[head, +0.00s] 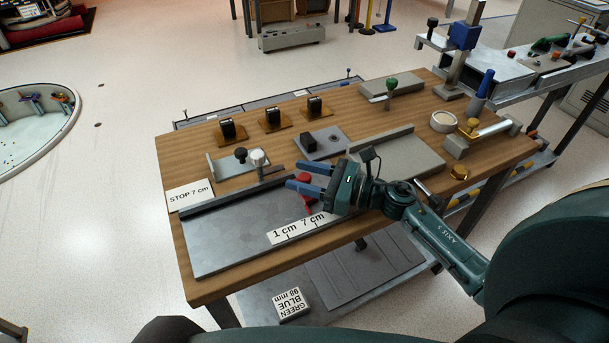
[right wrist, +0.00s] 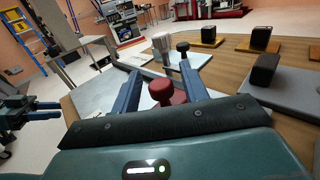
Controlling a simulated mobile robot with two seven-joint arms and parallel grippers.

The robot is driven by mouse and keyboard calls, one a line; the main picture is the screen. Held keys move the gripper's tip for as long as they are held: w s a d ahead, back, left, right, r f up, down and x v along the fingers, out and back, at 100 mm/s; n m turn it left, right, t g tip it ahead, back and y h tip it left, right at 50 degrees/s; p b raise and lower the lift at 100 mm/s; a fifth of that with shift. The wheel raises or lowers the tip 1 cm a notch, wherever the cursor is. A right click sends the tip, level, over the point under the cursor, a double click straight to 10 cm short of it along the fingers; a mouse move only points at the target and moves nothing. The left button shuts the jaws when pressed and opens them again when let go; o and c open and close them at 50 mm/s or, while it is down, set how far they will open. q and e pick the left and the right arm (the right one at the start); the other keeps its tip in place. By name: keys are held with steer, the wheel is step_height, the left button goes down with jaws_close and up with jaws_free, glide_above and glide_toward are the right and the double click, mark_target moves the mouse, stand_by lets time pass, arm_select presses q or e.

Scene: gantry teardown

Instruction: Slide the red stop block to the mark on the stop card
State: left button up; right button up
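The red stop block (head: 304,180), with a round knob on top, stands on the grey metal plate (head: 225,240) near its back rail. My right gripper (head: 288,181) is around it, its blue fingers apart and pointing left. In the right wrist view the red knob (right wrist: 162,92) shows between the spread fingers, with gaps on both sides. The head view shows only part of the block. The stop card (head: 190,194) reads "STOP 7 cm" and lies left of the plate. A white scale strip (head: 300,229) is marked 1 cm and 7 cm. My left gripper (right wrist: 45,110) is empty, its fingers apart.
A bracket with a white-knobbed clamp (head: 259,160) stands behind the rail. Several black blocks on wooden bases, including one (head: 228,130), line the back. A grey plate (head: 395,160) lies right of my gripper. The metal plate's left part is clear.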

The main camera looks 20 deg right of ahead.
steer(key=shift+s+d+f, duration=0.1)
steer(key=shift+s+d, duration=0.05)
steer(key=shift+s, duration=0.05)
steer(key=b+v, duration=0.2)
steer(key=v, duration=1)
arm_select(q)
steer(key=shift+d+f+b, duration=0.1)
steer(key=shift+f+b, duration=0.2)
steer(key=shift+f, duration=0.35)
arm_select(e)
steer(key=shift+s+d, duration=0.25)
steer(key=shift+s, duration=0.05)
arm_select(q)
steer(key=shift+f, duration=0.15)
